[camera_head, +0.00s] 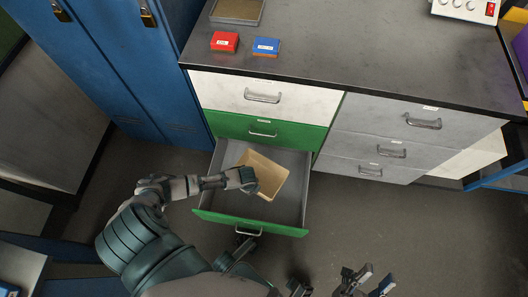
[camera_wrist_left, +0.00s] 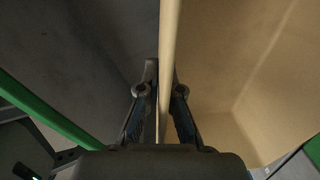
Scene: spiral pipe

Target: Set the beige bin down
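The beige bin (camera_head: 268,170) is inside the open bottom drawer (camera_head: 228,158) of the green-fronted cabinet column. It looks slightly tilted, and I cannot tell whether its base touches the drawer floor. My left gripper (camera_head: 250,182) is at the bin's left rim. In the left wrist view, the rim runs between the two fingers of the left gripper (camera_wrist_left: 162,92), which are closed in on it. The bin's inside (camera_wrist_left: 235,75) fills the right of that view and looks empty. My right gripper (camera_head: 368,283) is at the bottom of the head view, away from the drawer, with its fingers apart and empty.
The drawer's green front (camera_head: 250,224) stands out over the floor. A red box (camera_head: 225,42), a blue box (camera_head: 266,46) and a grey tray (camera_head: 237,10) are on the countertop (camera_head: 350,50). Blue lockers (camera_head: 125,65) stand at left. Grey drawers (camera_head: 375,150) at right are shut.

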